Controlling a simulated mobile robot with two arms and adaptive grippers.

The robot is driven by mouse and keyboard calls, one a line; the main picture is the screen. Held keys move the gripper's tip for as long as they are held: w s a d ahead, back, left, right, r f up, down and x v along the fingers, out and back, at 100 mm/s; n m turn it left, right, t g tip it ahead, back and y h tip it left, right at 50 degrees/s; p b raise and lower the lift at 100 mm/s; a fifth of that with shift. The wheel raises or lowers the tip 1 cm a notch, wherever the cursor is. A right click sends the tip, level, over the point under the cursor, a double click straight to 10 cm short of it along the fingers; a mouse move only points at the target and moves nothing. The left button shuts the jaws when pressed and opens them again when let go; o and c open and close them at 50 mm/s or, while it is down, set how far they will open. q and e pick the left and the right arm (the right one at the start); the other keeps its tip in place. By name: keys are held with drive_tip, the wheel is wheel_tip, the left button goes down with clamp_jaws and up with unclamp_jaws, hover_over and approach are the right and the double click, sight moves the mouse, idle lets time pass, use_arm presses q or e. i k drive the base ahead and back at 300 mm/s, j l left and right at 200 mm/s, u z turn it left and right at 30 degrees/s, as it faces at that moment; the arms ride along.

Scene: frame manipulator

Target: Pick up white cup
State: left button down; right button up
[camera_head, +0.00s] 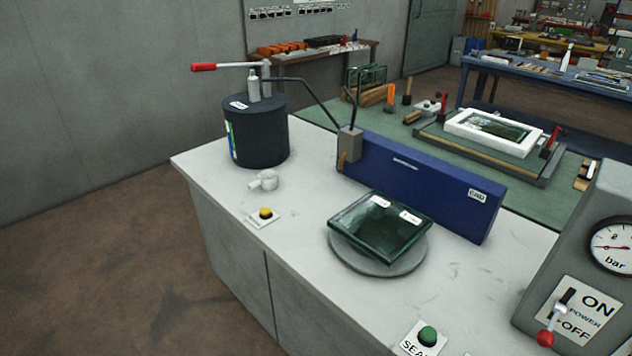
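A small white cup-like piece (268,180) with a short stub towards the left sits on the light grey worktop (305,205). It is just in front of the black cylinder and behind the yellow button. It is small in the picture, so I cannot tell where its opening faces. Nothing touches it from above. Neither of my grippers is in view.
A black cylinder (258,135) with a red-handled lever (204,67) stands behind. A yellow button (265,213) is in front. A glass block (380,225) lies on a round plate (375,265) before a blue box (420,180). A gauge panel (590,265) stands right.

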sight(263, 183)
drive_tip(key=i+j+z, duration=0.15)
drive_tip(key=z, duration=0.3)
drive_tip(key=i+j+z, duration=0.1)
drive_tip(key=j+z, duration=0.2)
drive_tip(key=z, duration=0.15)
drive_tip(key=j+z, duration=0.25)
drive_tip(key=z, duration=0.2)
drive_tip(key=j+z, duration=0.3)
drive_tip(key=z, duration=0.2)
drive_tip(key=j+z, duration=0.3)
drive_tip(key=z, duration=0.15)
